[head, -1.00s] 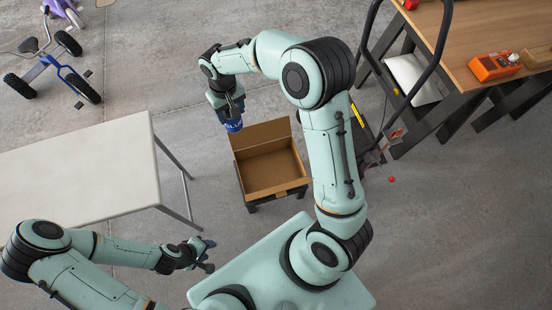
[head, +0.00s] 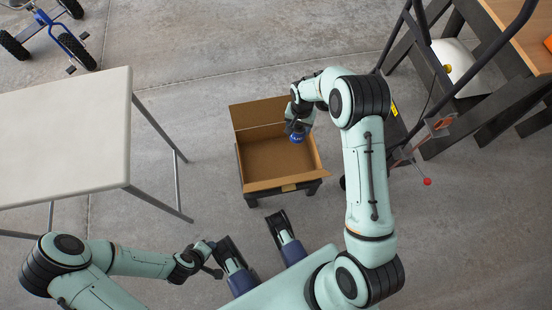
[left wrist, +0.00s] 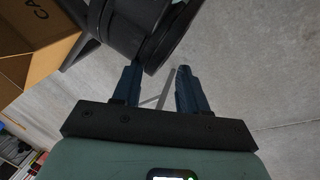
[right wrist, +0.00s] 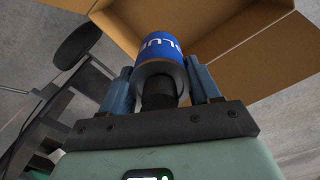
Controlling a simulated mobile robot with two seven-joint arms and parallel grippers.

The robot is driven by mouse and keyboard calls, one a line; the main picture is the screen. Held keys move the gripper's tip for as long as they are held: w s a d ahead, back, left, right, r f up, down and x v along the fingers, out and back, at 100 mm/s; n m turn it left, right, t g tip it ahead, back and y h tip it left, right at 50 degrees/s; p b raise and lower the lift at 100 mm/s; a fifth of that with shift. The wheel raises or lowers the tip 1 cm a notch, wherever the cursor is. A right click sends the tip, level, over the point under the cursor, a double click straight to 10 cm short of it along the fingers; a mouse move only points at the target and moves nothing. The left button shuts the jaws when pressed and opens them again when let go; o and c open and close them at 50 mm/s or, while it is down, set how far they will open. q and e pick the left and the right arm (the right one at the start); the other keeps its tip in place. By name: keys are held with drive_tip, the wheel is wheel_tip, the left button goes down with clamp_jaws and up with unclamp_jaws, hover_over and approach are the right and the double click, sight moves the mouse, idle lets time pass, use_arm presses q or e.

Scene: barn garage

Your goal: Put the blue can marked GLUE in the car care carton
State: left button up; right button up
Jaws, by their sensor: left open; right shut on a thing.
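The blue can (head: 298,138) is in my right gripper (head: 297,127), which is shut on it. In the right wrist view the can (right wrist: 160,48) sits between the fingers, with white letters "LU" showing; the rest of the word is hidden. The open brown carton (head: 272,184) stands below, and in the head view the can overlaps its right back part. The can appears to be above the carton, but its exact height is hard to tell. Part of the carton's lettering shows in the left wrist view (left wrist: 45,22). My left gripper (left wrist: 158,70) is open and empty, low and left of the carton.
The carton rests on a low dark stand (head: 312,187). A white table (head: 65,130) is at the left, and a wooden workbench (head: 520,25) at the upper right. Floor is clear behind the carton.

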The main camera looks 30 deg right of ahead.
use_arm(q)
drive_tip(key=w+a+f+t+b, duration=0.1)
drive_tip(key=w+a+f+b, duration=0.1)
drive_tip(key=w+f+b, duration=0.15)
use_arm(e)
wheel_tip(320, 180, down, 16)
drive_tip(key=shift+d, duration=0.25)
wheel_tip(320, 180, down, 4)
drive_tip(key=shift+f+b, duration=0.25)
drive_tip(key=shift+b, duration=0.65)
use_arm(q)
drive_tip(key=s+a+f+g, duration=0.1)
drive_tip(key=s+f, duration=0.3)
drive_tip(key=shift+s+f+n+g+y, duration=0.25)
drive_tip(key=shift+s+n+g+y, duration=0.05)
drive_tip(key=shift+s+g+y, duration=0.1)
use_arm(e)
drive_tip(key=shift+f, duration=0.1)
drive_tip(key=shift+f, duration=0.15)
drive_tip(key=o, duration=1.2)
use_arm(q)
drive_tip(key=shift+s+f, duration=0.2)
